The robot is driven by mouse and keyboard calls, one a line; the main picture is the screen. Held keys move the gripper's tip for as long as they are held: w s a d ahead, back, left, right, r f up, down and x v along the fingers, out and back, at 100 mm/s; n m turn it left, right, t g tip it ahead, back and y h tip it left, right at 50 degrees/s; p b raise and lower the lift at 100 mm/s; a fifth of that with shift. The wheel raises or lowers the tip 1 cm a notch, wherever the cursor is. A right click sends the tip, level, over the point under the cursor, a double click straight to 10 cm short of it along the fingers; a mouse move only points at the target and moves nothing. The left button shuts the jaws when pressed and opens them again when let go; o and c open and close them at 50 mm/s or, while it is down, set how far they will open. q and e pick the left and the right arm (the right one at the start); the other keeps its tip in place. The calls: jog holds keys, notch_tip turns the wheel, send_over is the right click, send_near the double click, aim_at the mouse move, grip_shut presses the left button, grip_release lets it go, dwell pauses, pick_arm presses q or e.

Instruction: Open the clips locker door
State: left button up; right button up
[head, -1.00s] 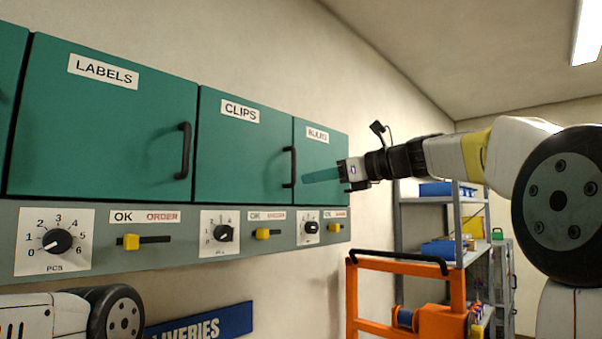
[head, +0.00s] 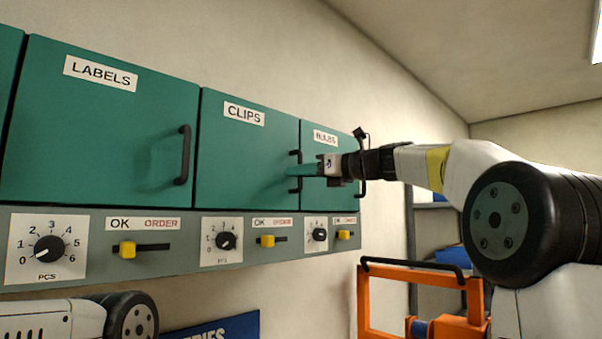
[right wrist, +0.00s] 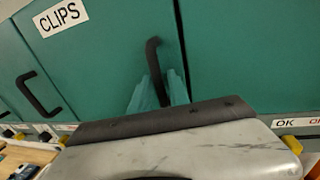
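The clips locker door (head: 245,155) is a green panel with a white CLIPS label, and it looks closed. Its black vertical handle (head: 299,170) is at its right edge. My right gripper (head: 293,170) comes in from the right, with its green fingertips at this handle. In the right wrist view the clips handle (right wrist: 153,52) stands between the two fingers (right wrist: 160,85), which look apart, one on each side. Its lower part is hidden by them. My left gripper is out of view; only part of my left arm shows at the lower left.
The labels door (head: 105,140) is at left and the bulbs door (head: 328,195) at right, partly behind my right gripper. A panel (head: 185,260) with dials and yellow sliders runs below. An orange cart (head: 364,300) stands at lower right, before grey shelves.

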grip_shut()
dwell(1.4)
